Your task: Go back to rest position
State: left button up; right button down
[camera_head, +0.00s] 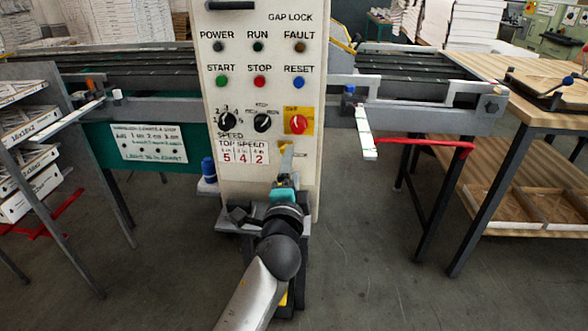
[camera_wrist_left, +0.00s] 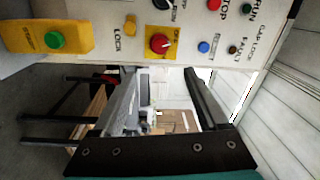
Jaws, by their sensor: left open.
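My left gripper (camera_head: 287,170) is in front of the lower part of a white control panel (camera_head: 222,70) in the head view. Its arm comes up from the bottom edge. In the left wrist view the two dark fingers of the left gripper (camera_wrist_left: 160,75) stand apart with nothing between them. The panel (camera_wrist_left: 285,25) fills the top of that view, beyond the fingertips. I cannot tell the exact gap between fingertips and panel. My right gripper is in neither view.
The panel has a red knob on yellow (camera_head: 298,121) and several buttons. A wooden table (camera_head: 480,68) stands at the right, a rack with boxed filters (camera_head: 28,165) at the left. Bare floor (camera_head: 370,270) lies right of the arm.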

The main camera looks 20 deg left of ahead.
pick_arm(q)
jog(key=shift+f, duration=0.1)
dwell(0.3)
jog(key=s+d+f+n+g+h, duration=0.1)
jog(key=s+f+g, duration=0.1)
jog(key=f, duration=0.9)
jog(key=s+d+f+g+h, duration=0.1)
jog(key=s+f+g+h, duration=0.15)
jog(key=f, duration=0.85)
jog(key=s+f+n+g, duration=0.6)
jog(key=s+f+g, duration=0.2)
jog(key=s+f, duration=1.7)
notch_tip(320, 180, down, 2)
jog(key=shift+s+a+f+h, duration=0.2)
jog(key=shift+a+h, duration=0.15)
jog(key=shift+a, duration=0.1)
jog(key=s+f+n+g, duration=0.1)
jog(key=s, duration=0.5)
jog(key=s+a+f+n+g, duration=0.1)
jog(key=s+f, duration=0.1)
jog(key=s, duration=0.4)
jog(key=s+a+f+n+g, duration=0.1)
jog(key=s+f+g, duration=0.1)
jog(key=s, duration=0.4)
jog(key=shift+a+f+n, duration=0.15)
jog(key=shift+f+n, duration=0.1)
jog(key=shift+n, duration=0.15)
jog(key=shift+c, duration=0.3)
